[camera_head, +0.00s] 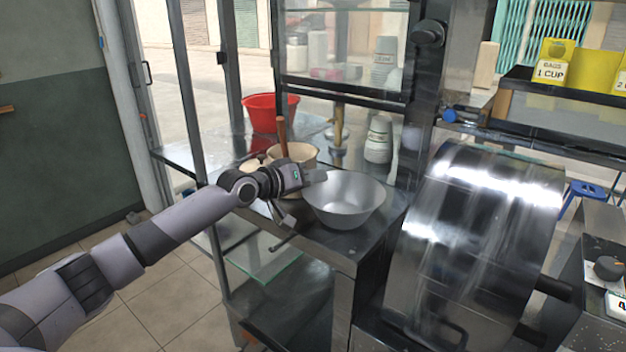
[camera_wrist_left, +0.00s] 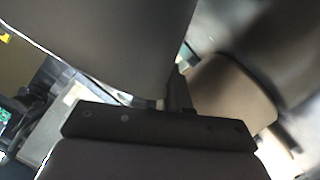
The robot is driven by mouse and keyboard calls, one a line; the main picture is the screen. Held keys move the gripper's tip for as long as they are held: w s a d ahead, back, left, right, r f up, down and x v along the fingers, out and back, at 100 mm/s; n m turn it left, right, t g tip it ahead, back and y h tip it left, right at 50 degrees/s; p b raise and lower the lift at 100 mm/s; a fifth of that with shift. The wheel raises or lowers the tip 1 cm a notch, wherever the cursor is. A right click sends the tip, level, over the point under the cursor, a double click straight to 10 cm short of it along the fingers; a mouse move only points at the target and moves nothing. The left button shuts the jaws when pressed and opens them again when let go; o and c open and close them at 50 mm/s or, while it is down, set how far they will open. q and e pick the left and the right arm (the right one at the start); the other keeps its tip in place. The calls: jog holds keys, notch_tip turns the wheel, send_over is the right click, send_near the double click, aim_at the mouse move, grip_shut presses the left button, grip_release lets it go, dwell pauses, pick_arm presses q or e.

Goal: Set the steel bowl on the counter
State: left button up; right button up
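The steel bowl (camera_head: 345,205) is upright at the front of the steel counter (camera_head: 372,240) in the head view, and its base appears to rest on the counter. My left gripper (camera_head: 301,196) is at the bowl's left rim. Its fingers look spread, one by the rim's upper left and the other lower, outside the bowl. Whether either finger touches the bowl is unclear. The left wrist view shows dark gripper parts and large blurred grey surfaces close up, which I cannot identify surely. My right gripper is not in view.
A beige pot (camera_head: 303,155) with a wooden handle stands behind the gripper. A red basin (camera_head: 270,112) is farther back. Stacked cups (camera_head: 379,140) stand behind the bowl. A large shiny steel machine (camera_head: 475,250) is close on the right. Little counter is free around the bowl.

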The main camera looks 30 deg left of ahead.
pick_arm(q)
jog(key=o, duration=0.3)
jog(key=shift+s, duration=0.1)
jog(key=v, duration=1)
jog(key=shift+a+f+b, duration=0.1)
jog(key=shift+a+b, duration=0.05)
jog(key=shift+b, duration=0.2)
jog(key=shift+v, duration=0.95)
